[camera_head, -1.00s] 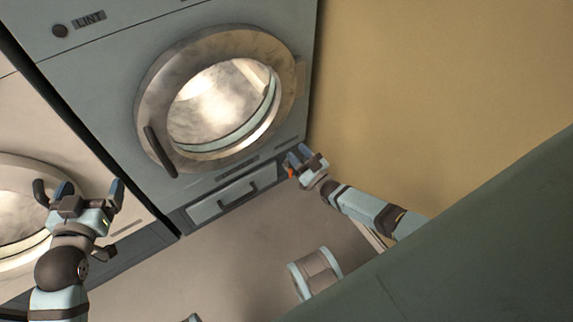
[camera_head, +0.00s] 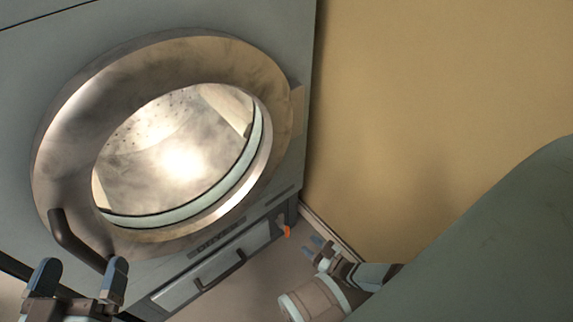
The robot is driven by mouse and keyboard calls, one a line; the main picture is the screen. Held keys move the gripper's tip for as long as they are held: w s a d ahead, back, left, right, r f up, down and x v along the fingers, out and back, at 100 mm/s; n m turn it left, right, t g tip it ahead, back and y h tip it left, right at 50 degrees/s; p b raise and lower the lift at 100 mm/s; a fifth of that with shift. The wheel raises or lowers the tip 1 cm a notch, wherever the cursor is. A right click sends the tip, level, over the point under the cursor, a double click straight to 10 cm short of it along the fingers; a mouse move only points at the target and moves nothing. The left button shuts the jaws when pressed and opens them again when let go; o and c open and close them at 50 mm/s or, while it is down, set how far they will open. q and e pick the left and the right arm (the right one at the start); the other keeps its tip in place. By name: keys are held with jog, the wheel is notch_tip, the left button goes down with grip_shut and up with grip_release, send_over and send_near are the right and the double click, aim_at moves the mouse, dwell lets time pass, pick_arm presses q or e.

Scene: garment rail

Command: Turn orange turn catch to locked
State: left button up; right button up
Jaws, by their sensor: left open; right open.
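The orange turn catch (camera_head: 286,231) is small and sits at the lower right of the dryer front, right of the drawer. Its exact angle is hard to tell at this size. My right gripper (camera_head: 313,247) is open and empty, a little below and to the right of the catch and apart from it. My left gripper (camera_head: 80,278) is open at the lower left, below the dark door handle, with nothing between its fingers.
The dryer's round door (camera_head: 65,150) is shut, with a dark curved handle (camera_head: 72,243) at its lower left. A drawer (camera_head: 183,292) with a dark pull lies below. A tan wall (camera_head: 430,90) stands close on the right.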

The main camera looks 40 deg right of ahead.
aim_at(287, 228)
pick_arm(q)
jog(key=shift+w+a+m+t+b, duration=0.35)
jog(key=shift+w+m+t+b, duration=0.45)
jog(key=shift+b, duration=0.45)
pick_arm(e)
jog(key=x, duration=1)
jog(key=shift+w+f, duration=0.1)
jog(key=shift+w, duration=0.2)
pick_arm(q)
jog(key=shift+s+r+h, duration=0.1)
jog(key=shift+r+h, duration=0.1)
jog(key=shift+h, duration=0.1)
pick_arm(e)
grip_shut()
